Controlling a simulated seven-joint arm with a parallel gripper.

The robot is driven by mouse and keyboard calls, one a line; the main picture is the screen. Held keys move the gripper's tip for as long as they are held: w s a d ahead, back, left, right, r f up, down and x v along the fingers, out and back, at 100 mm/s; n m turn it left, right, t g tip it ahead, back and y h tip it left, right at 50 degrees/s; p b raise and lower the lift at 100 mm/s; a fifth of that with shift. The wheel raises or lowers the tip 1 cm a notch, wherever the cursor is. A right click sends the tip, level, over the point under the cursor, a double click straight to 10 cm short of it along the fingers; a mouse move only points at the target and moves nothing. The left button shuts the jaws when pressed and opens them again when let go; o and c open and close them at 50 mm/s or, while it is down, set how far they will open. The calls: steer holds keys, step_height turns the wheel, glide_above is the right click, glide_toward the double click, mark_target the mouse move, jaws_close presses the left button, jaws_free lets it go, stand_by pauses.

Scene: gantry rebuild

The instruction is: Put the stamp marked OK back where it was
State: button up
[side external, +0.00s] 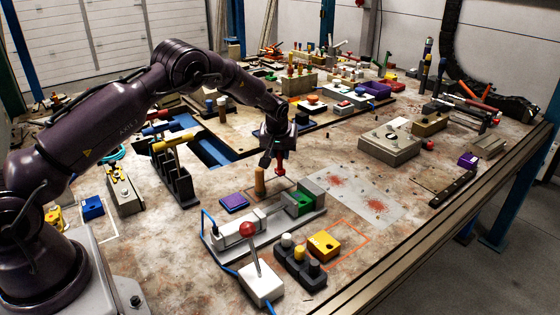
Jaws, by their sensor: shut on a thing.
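My gripper (275,160) is low over the middle of the table, pointing down. It appears shut on a small red piece (281,166), probably a stamp; the fingers partly hide it, and no OK marking can be read. A tan wooden cylinder (260,182) stands upright just left of the red piece, close to the gripper. A thin-lined rectangle is on the table around this spot, partly covered. A purple-blue pad (234,203) lies to the left. A pale sheet (347,190) with red marks lies to the right.
In front are a grey clamp device (236,234) with a green block (302,203), a white box with a red-knobbed lever (260,285), a dark block with posts (300,264) and a yellow block (324,245). A grey box (388,145) stands at right.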

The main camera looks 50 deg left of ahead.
mark_target(280, 161)
steer(key=shift+f, duration=1.55)
steer(key=shift+f, duration=0.1)
steer(key=shift+f, duration=0.1)
steer(key=o, duration=0.8)
